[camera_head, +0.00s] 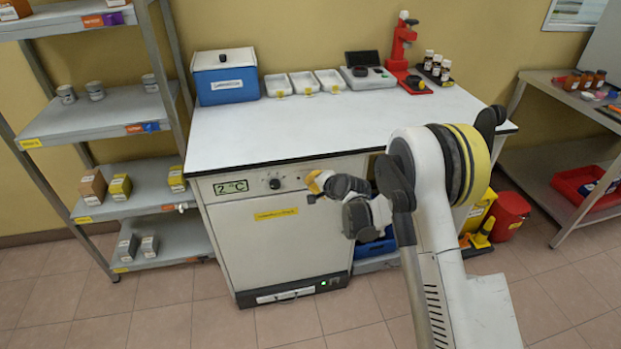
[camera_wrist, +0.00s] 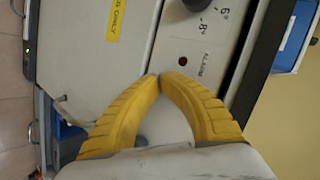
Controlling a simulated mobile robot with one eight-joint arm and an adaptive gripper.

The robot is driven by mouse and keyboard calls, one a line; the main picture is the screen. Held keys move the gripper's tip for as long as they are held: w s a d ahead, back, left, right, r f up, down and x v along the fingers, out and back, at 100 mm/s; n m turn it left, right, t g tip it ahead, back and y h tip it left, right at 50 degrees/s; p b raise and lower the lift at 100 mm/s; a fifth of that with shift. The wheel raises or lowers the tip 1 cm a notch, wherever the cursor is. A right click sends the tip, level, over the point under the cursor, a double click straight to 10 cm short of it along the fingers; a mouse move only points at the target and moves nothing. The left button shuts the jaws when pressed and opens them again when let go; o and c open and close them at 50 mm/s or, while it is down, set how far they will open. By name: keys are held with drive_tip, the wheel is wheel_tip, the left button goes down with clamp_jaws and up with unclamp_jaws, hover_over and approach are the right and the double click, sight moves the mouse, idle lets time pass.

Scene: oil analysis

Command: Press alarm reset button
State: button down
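The alarm button is a small dark red round button (camera_wrist: 183,61) on the white cabinet's front panel, next to printed lettering that seems to read ALARM. In the wrist view it lies just beyond and slightly right of my yellow fingertips. My gripper (camera_wrist: 158,77) is shut, with its two fingertips meeting and nothing between them. I cannot tell whether the fingertips touch the panel. In the head view my gripper (camera_head: 314,185) is in front of the cabinet (camera_head: 270,245), at the right part of its upper panel.
The panel also carries a green "2 °C" display (camera_head: 231,187) and a dial (camera_head: 275,183). A white worktop (camera_head: 290,125) holds a blue box (camera_head: 225,77), trays and a red instrument (camera_head: 402,42). Shelves (camera_head: 105,115) stand left. The floor in front of the cabinet is clear.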

idle(0.4)
drive_tip(key=shift+s+d, duration=0.2)
drive_tip(key=shift+s, duration=0.5)
drive_tip(key=shift+s+d, duration=0.25)
drive_tip(key=shift+s, duration=0.55)
drive_tip(key=shift+s+d, duration=0.2)
drive_tip(key=shift+s, duration=0.65)
drive_tip(key=shift+s+d, duration=0.25)
drive_tip(key=shift+s, duration=0.55)
drive_tip(key=s+d+r+n+h, duration=0.1)
drive_tip(key=s+d+r+n, duration=0.1)
drive_tip(key=s+d+r, duration=0.6)
drive_tip(key=s+d+r+n+h, duration=0.2)
drive_tip(key=s+r, duration=0.2)
drive_tip(key=r, duration=0.7)
drive_tip(key=s+d+r+n+g+h, duration=0.1)
drive_tip(key=s+d, duration=0.4)
drive_tip(key=s, duration=0.7)
drive_tip(key=s+d+r+n+g+h, duration=0.1)
drive_tip(key=s+d, duration=0.5)
drive_tip(key=s, duration=0.7)
drive_tip(key=shift+r+n+h, duration=0.5)
drive_tip(key=shift+r+n, duration=0.1)
drive_tip(key=shift+n, duration=0.5)
